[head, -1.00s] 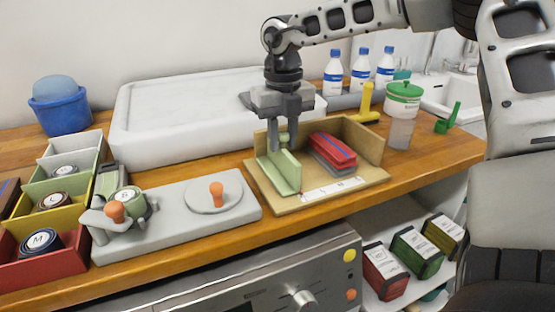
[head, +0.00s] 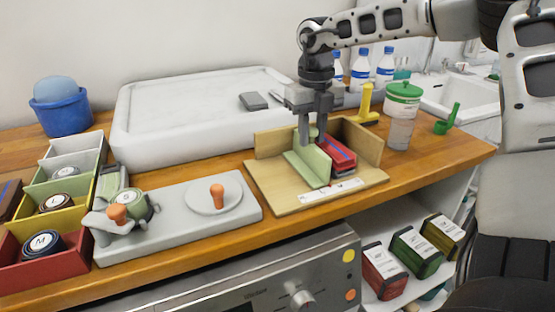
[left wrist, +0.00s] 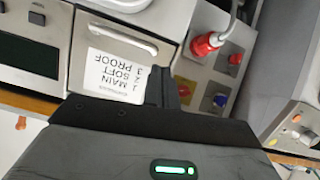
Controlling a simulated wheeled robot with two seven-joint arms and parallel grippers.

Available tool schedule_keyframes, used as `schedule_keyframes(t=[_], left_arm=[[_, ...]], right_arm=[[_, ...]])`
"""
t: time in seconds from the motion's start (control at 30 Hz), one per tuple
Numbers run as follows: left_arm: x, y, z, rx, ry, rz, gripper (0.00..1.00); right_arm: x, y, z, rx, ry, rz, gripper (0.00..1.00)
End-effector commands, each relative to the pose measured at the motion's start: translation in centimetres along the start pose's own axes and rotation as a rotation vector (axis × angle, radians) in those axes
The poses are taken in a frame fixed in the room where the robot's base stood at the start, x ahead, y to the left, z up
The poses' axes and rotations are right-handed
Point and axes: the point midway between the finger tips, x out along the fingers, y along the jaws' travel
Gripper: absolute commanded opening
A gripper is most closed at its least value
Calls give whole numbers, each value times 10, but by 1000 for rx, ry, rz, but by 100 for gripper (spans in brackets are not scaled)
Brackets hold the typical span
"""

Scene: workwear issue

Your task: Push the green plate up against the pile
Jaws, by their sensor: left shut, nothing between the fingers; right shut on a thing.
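The green plate (head: 308,167) stands upright in the open wooden tray (head: 268,186). The pile (head: 339,151), red with a blue stripe on top, lies directly to its right. The plate's right side looks very close to the pile; I cannot tell whether they touch. My right gripper (head: 313,138) points down over the plate and is shut on its green handle, which the fingers partly hide. My left gripper (left wrist: 172,88) is out of the head view; its dark fingers show shut and empty in the left wrist view, away from the plate.
A label strip (head: 331,191) lies along the tray's front. A grey fixture board (head: 175,222) with orange knobs stands to the left, beside colored bins (head: 28,262). A yellow-handled tool (head: 366,103) and a green-lidded container (head: 402,103) stand behind and right of the tray.

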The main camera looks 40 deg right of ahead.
Motion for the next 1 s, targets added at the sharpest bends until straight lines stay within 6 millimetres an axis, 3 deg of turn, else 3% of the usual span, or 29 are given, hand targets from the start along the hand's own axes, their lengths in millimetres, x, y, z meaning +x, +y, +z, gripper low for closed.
schedule_keyframes(t=[1.0], left_arm=[[-10, 3, -9, -2, -9, 1, 0]], right_arm=[[-1, -70, 0, 2, -3, 0, 14]])
